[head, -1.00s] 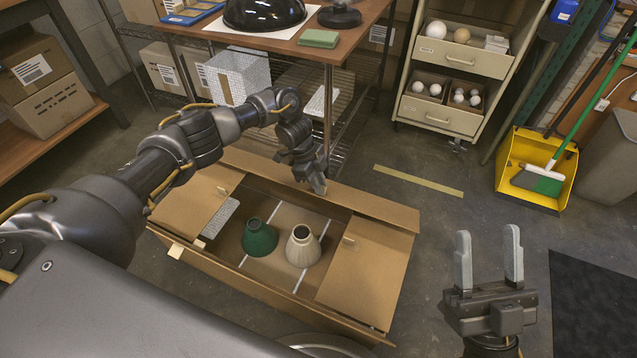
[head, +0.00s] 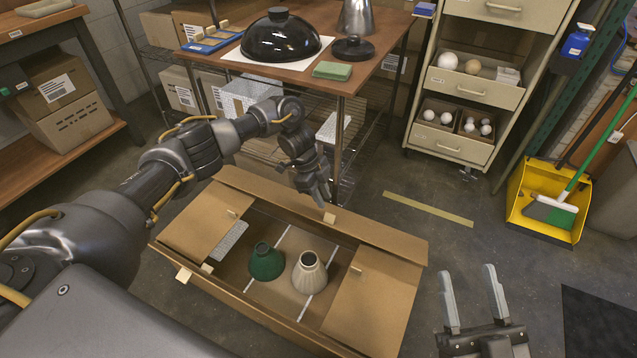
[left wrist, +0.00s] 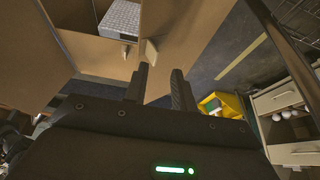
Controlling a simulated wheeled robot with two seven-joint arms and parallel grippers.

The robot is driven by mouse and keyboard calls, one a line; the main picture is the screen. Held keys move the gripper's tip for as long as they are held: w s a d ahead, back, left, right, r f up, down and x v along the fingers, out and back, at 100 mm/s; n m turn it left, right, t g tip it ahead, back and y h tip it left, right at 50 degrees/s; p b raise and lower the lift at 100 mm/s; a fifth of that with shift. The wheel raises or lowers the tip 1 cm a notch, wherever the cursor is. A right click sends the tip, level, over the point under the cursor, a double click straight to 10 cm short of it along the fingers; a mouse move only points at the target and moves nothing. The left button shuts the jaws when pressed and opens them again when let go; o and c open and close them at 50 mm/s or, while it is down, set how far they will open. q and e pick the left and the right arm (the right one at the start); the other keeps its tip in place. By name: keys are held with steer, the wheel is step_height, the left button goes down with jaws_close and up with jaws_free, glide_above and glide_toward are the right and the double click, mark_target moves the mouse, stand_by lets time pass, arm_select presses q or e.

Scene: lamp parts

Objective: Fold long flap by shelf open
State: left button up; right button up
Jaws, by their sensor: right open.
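In the head view, a cardboard box (head: 262,303) stands on the floor with its top open. Its long flap by the shelf (head: 378,232) runs along the far side, tilted outward, with a small pale tab (head: 330,218) on it. My left gripper (head: 324,198) is over this flap, just beyond the tab. In the left wrist view, the fingers (left wrist: 160,88) are apart, with the tab (left wrist: 148,52) near the left fingertip. Whether they touch the flap cannot be told. My right gripper (head: 470,300) is open and empty, right of the box.
A green lampshade (head: 266,262) and a cream lampshade (head: 309,274) stand inside the box. Short flaps (head: 200,222) cover its left end and its right end (head: 372,308). The shelf table (head: 365,68) stands behind.

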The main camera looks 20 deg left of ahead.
arm_select(q)
steer(key=v, duration=0.4)
steer(key=shift+s+r+p, duration=0.15)
steer(key=shift+r+p, duration=0.2)
steer(key=shift+p, duration=0.05)
arm_select(e)
steer(key=shift+w+a+f+g+h, duration=0.15)
steer(key=shift+f+g+h, duration=0.15)
steer(key=shift+f+g, duration=0.3)
steer(key=shift+a+f+g+h, duration=0.15)
steer(key=shift+f+g+h, duration=0.15)
steer(key=shift+f+g, duration=0.3)
steer(key=shift+f, duration=0.1)
